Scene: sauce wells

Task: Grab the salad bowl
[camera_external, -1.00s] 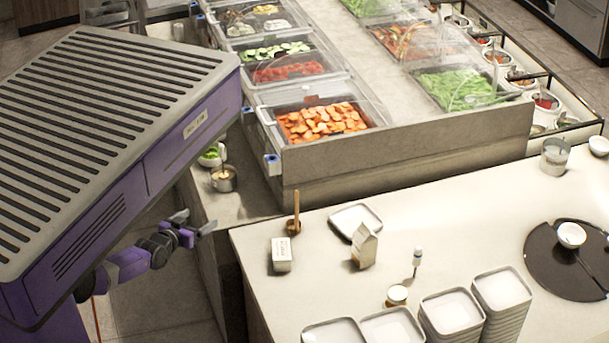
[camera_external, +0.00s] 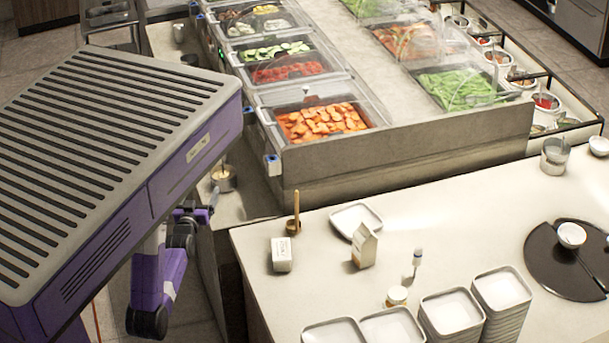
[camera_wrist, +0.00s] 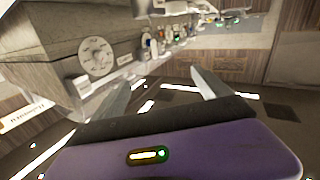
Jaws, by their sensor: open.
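My gripper (camera_external: 208,211) is at the left of the external view, beside the left counter and below a metal pot (camera_external: 223,179). In the wrist view my gripper (camera_wrist: 162,90) has its two fingers spread apart with nothing between them. I cannot pick out a salad bowl for certain. A small white bowl (camera_external: 571,234) sits on a round black board (camera_external: 545,275) at the far right of the front counter, well away from my gripper. Its contents cannot be told.
The front counter (camera_external: 300,215) holds a carton (camera_external: 364,246), a white box (camera_external: 281,255), a square plate (camera_external: 355,219) and stacked square dishes (camera_external: 500,288). Salad wells stand behind it, including orange pieces (camera_external: 320,122) and greens (camera_external: 457,88). The counter's right-centre is mostly clear.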

